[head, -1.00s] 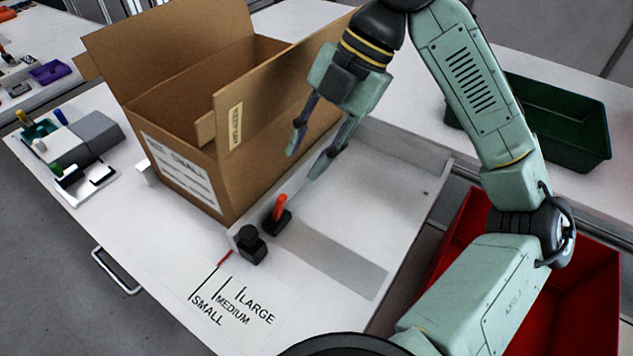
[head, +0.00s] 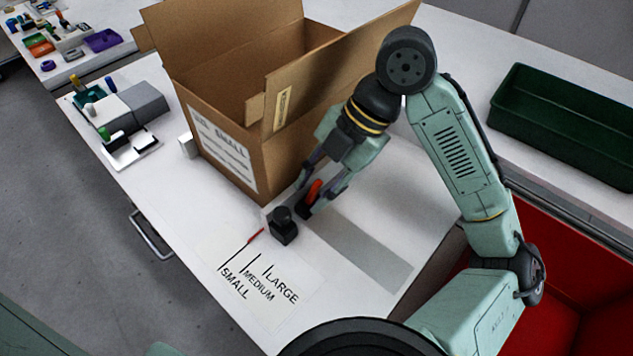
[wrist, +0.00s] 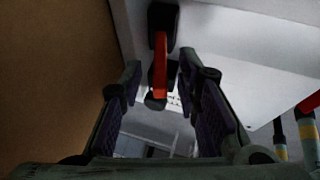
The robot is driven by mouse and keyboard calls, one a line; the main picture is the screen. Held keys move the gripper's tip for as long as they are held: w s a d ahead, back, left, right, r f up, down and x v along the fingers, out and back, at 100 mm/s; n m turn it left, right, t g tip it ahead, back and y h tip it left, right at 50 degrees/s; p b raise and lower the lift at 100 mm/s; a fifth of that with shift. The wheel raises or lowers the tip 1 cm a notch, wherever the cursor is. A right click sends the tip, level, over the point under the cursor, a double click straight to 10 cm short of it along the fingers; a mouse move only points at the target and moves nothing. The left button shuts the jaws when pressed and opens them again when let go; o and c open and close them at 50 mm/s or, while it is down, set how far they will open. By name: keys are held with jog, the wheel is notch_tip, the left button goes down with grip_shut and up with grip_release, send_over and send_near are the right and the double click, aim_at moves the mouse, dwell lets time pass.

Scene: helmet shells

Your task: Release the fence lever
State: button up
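The fence lever is a red-orange handle (head: 314,190) on a black base, at the front corner of the cardboard box. It also shows in the wrist view (wrist: 160,62), upright in the picture between my fingers. My gripper (head: 315,200) is around the lever, one finger on each side. In the wrist view my gripper (wrist: 157,85) is open, with a gap visible between each finger and the lever. A black knob (head: 283,225) stands just left of the lever. Size marks reading small, medium and large (head: 258,283) are on the table, with a red pointer (head: 256,236) near them.
An open cardboard box (head: 265,165) stands close behind and left of my gripper. A grey strip (head: 365,255) runs across the white table to the right. A green bin (head: 565,120) and a red bin (head: 590,290) are at the right.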

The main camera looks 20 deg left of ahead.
jog(key=shift+c, duration=0.4)
grip_shut()
jog(key=shift+w+a+r+h+p, duration=0.15)
jog(key=shift+r+h+p, duration=0.15)
jog(key=shift+h+p, duration=0.3)
jog(key=shift+a+f, duration=0.15)
jog(key=shift+f, duration=0.05)
jog(key=shift+o, duration=0.4)
grip_release()
